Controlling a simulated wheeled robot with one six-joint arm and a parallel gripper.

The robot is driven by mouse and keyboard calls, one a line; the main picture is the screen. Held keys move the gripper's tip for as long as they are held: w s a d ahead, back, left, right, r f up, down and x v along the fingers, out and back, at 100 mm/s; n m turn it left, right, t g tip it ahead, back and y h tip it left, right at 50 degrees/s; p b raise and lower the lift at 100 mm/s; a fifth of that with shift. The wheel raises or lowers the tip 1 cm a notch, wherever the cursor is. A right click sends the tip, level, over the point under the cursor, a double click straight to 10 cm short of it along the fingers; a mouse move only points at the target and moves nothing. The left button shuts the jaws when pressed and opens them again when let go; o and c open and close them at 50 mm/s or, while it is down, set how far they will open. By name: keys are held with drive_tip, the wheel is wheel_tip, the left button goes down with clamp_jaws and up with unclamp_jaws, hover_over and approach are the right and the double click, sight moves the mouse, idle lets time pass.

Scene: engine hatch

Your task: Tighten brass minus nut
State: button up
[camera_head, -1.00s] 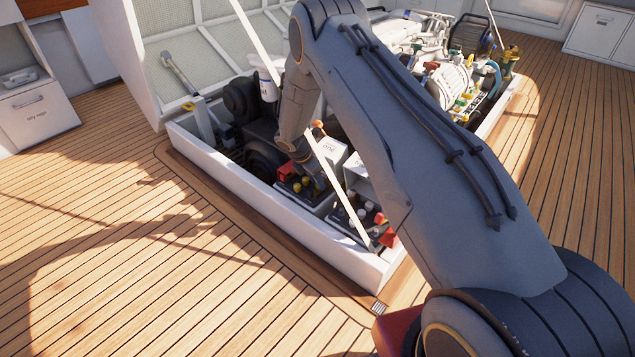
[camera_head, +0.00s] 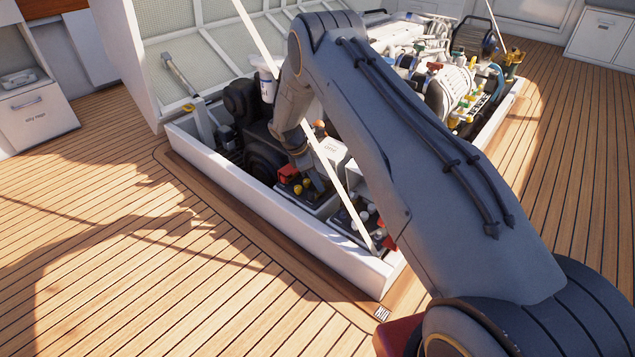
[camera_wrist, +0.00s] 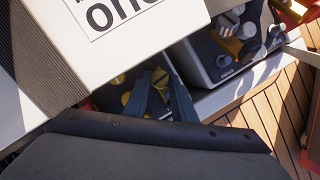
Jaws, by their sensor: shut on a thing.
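A round brass nut (camera_wrist: 160,77) shows at the fingertips of my gripper (camera_wrist: 160,92) in the wrist view. The two dark blue fingers reach up from below and are shut on it. I cannot read a plus or minus mark on it. More brass-yellow caps (camera_wrist: 127,98) sit just left of the fingers, partly in shade. In the head view my gripper (camera_head: 317,181) reaches down into the open hatch over a dark battery with yellow caps (camera_head: 297,187) and a red cap (camera_head: 287,172). The held nut is too small to tell there.
A white box (camera_wrist: 140,30) labelled "one" stands close to the fingers. A white bar (camera_head: 345,195) slants across the hatch by my arm.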

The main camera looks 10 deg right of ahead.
drive_tip(key=o, duration=1.1)
drive_tip(key=shift+c, duration=0.2)
drive_tip(key=p+v, duration=0.2)
drive_tip(key=v, duration=0.5)
drive_tip(key=shift+a+r, duration=0.2)
drive_tip(key=shift+r, duration=0.15)
